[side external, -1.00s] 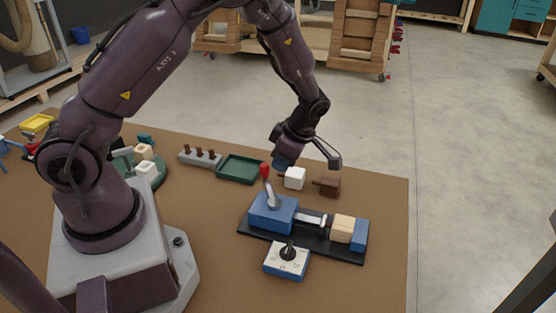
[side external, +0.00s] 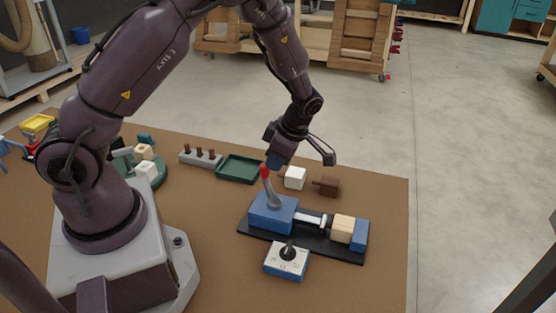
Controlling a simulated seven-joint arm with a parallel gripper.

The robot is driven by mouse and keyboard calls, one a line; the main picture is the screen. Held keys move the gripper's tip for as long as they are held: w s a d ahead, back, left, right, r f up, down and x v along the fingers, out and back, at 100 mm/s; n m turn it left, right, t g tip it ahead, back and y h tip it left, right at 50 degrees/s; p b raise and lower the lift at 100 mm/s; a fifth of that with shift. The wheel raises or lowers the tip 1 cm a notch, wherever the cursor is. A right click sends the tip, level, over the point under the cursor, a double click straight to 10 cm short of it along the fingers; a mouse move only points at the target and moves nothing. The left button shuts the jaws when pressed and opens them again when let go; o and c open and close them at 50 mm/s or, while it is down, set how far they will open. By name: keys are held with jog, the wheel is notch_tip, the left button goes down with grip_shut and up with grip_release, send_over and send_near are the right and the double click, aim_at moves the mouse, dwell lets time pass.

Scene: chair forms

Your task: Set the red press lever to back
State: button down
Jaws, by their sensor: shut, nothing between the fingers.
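The press stands on a black base plate (side external: 318,244) and has a blue block (side external: 270,213) at its left end. A grey lever (side external: 272,190) with a red knob (side external: 264,171) rises from the blue block and leans a little to the left. A pale wooden block (side external: 342,229) sits against the blue end stop (side external: 360,236) at the right. My gripper (side external: 274,163) is shut and empty, pointing down at the red knob. Its tip is very close to the knob or touching it; I cannot tell which.
A white box with a black dial (side external: 287,259) stands in front of the press. Behind it lie a white block (side external: 294,178), a brown block (side external: 327,186), a green tray (side external: 240,169) and a grey peg holder (side external: 201,159). The brown table is clear at the front right.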

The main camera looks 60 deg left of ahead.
aim_at(262, 164)
jog(key=shift+s+a+n, duration=0.15)
jog(key=shift+s+n, duration=0.1)
jog(key=shift+n, duration=0.15)
jog(key=shift+s+a+n+g+h, duration=0.25)
jog(key=shift+s+n+h, duration=0.35)
jog(key=shift+n, duration=0.4)
jog(key=shift+s+d+n+g+h, duration=0.15)
jog(key=shift+s+n, duration=0.45)
jog(key=shift+s, duration=0.3)
jog(key=shift+s+d+n+g+h, duration=0.1)
jog(key=shift+s+n+h, duration=0.1)
jog(key=shift+s+n, duration=0.55)
jog(key=shift+s+d+n+g+h, duration=0.15)
jog(key=shift+s+n, duration=0.3)
jog(key=shift+s, duration=0.55)
jog(key=shift+s+a+f, duration=0.1)
jog(key=w, duration=0.4)
jog(key=shift+a, duration=0.15)
jog(key=v, duration=1)
jog(key=shift+a, duration=0.5)
